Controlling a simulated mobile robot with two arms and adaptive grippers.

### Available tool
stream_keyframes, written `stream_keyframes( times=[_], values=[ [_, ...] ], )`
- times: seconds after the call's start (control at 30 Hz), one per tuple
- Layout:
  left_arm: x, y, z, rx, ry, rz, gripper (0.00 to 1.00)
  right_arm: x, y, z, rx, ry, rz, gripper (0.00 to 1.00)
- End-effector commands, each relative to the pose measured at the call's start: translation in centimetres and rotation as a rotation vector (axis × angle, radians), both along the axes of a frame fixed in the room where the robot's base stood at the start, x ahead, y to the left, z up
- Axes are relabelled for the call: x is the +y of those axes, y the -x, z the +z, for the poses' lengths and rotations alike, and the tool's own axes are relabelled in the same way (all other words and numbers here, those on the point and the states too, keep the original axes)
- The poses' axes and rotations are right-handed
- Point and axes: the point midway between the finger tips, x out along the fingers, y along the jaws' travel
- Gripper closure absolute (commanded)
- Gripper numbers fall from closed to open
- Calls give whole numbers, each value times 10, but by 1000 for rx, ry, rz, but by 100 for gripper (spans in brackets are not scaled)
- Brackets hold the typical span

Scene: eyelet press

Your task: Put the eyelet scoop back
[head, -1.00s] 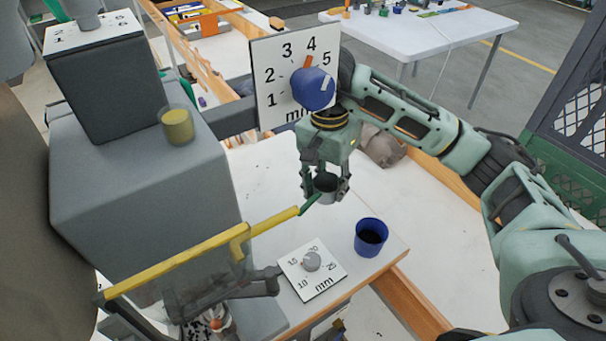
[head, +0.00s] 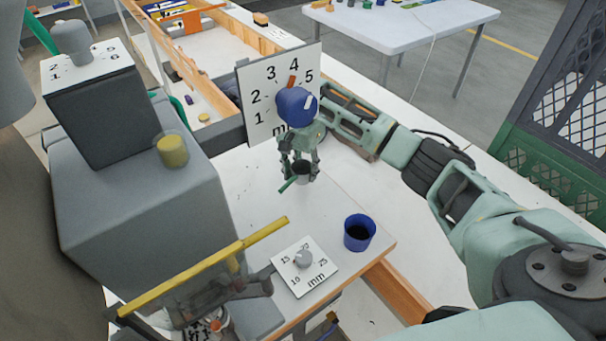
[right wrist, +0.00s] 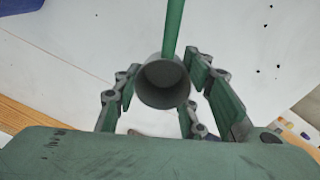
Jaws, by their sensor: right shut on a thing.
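The eyelet scoop is a small grey cup (head: 302,170) with a green handle (head: 288,185) that points down and left in the head view. My right gripper (head: 300,176) is shut on the cup and holds it over the white bench top. In the right wrist view the cup (right wrist: 163,84) sits between the green-padded fingers (right wrist: 160,95), its opening facing the camera, and the green handle (right wrist: 174,25) runs to the top edge. I cannot tell the height of the scoop over the bench. My left gripper is not in view.
A blue cup (head: 359,235) with dark contents stands near the bench edge. A dial plate (head: 304,278) marked in mm lies beside it. The grey press (head: 140,215) with a yellow bar (head: 205,266) is on the left. A numbered board (head: 256,85) stands behind my right gripper.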

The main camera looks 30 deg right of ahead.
Motion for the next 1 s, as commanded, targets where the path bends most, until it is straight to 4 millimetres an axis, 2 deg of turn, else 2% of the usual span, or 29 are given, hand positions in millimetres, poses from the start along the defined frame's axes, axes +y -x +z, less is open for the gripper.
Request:
stream_keyframes(
  times=[0.2,0.57,0.6,0.8,1.0],
  values=[
    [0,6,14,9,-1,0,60,1,1,-28,2,-2,0,91],
    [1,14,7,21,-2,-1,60,0,0,-35,-1,-1,0,91],
    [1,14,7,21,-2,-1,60,0,0,-35,-1,-1,0,62],
    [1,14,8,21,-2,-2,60,1,1,-34,1,-1,0,44],
    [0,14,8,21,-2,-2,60,1,1,-34,1,-1,0,43]
  ],
)
